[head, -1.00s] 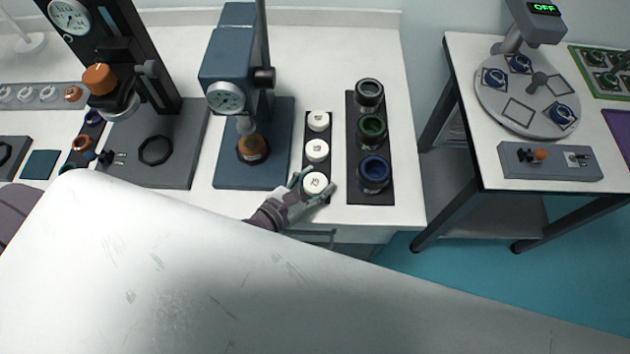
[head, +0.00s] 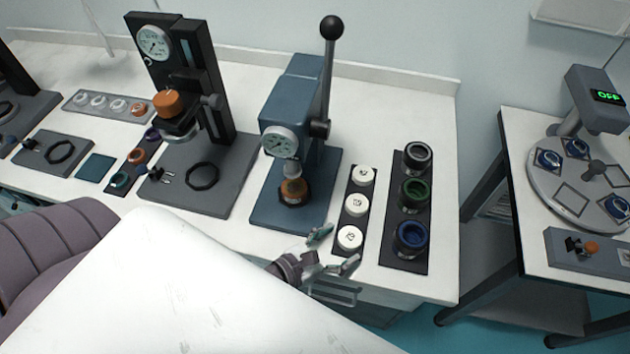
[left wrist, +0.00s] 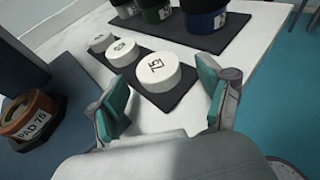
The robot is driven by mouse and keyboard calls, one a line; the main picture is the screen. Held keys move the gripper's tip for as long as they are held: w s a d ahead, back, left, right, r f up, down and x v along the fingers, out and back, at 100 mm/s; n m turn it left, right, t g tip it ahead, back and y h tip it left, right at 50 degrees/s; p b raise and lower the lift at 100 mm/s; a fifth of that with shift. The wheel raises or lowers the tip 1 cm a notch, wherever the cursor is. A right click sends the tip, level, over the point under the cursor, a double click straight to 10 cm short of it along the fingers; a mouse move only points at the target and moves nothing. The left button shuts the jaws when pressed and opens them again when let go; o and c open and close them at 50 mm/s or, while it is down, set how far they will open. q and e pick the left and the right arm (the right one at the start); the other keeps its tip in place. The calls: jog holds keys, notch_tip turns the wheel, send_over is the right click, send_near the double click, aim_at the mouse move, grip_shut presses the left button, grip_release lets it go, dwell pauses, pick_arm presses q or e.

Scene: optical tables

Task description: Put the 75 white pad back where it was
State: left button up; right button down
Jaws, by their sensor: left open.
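The white pad marked 75 (head: 350,238) sits at the near end of a dark strip holder (head: 350,216) that holds a row of three white pads. It also shows in the left wrist view (left wrist: 158,68), flat on the strip with its number up. My left gripper (head: 334,251) is open and empty at the near end of the strip. In the left wrist view its two teal-tipped fingers (left wrist: 166,95) stand apart, just short of the pad and not touching it. The other two white pads (head: 358,205) sit behind it. My right gripper is not in view.
A blue press (head: 295,130) stands left of the strip, with an orange-brown pad (left wrist: 32,118) on its base. A dark rack (head: 404,259) with black, green and blue rings stands to the right. The table's front edge is close to the gripper.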

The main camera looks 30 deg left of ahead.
pick_arm(q)
jog(key=b+v, duration=0.2)
jog(key=v, duration=0.5)
jog(key=shift+a+f, duration=0.1)
jog(key=shift+f, duration=0.1)
jog(key=shift+s+a+r, duration=0.25)
jog(key=shift+s+r, duration=0.25)
